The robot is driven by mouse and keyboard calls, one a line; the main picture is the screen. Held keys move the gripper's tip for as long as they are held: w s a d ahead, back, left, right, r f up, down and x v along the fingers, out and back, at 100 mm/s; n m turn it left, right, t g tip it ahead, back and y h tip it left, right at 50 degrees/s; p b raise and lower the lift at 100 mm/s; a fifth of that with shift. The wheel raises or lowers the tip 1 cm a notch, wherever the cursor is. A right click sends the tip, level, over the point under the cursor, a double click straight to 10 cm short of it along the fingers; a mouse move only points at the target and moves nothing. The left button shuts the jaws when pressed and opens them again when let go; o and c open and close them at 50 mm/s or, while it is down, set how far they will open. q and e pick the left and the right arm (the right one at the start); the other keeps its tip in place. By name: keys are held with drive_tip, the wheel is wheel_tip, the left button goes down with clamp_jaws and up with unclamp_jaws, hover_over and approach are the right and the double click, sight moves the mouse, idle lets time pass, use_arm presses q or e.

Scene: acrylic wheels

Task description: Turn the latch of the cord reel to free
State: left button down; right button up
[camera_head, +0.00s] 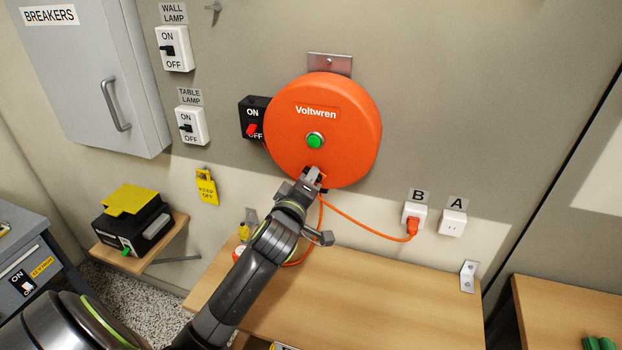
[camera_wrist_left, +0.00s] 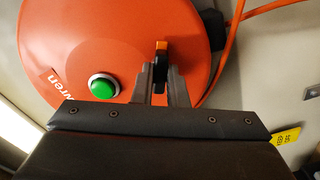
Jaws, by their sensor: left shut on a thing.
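The orange cord reel (camera_head: 343,115), marked Voltwren, hangs on the wall with a green button (camera_head: 314,140) in its middle. My left gripper (camera_head: 314,178) is at the reel's lower edge, below the button. In the left wrist view, my left fingers (camera_wrist_left: 163,82) are shut on the small black latch with an orange tip (camera_wrist_left: 161,46), to the right of the green button (camera_wrist_left: 104,88). The fingers hide part of the latch, and its setting cannot be read. My right gripper is not in view.
A black switch box (camera_head: 247,107) with a red lever sits left of the reel. An orange cord (camera_head: 360,223) runs from the reel to socket B (camera_head: 414,212); socket A (camera_head: 453,222) is empty. A wooden shelf (camera_head: 380,300) lies below, mostly clear.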

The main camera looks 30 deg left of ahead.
use_arm(q)
drive_tip(key=shift+n, duration=0.7)
drive_tip(key=n, duration=0.3)
drive_tip(key=shift+n+b, duration=0.3)
drive_tip(key=shift+b, duration=0.05)
drive_tip(key=c, duration=1.9)
unclamp_jaws()
drive_tip(key=shift+n, duration=0.3)
drive_tip(key=o, duration=0.6)
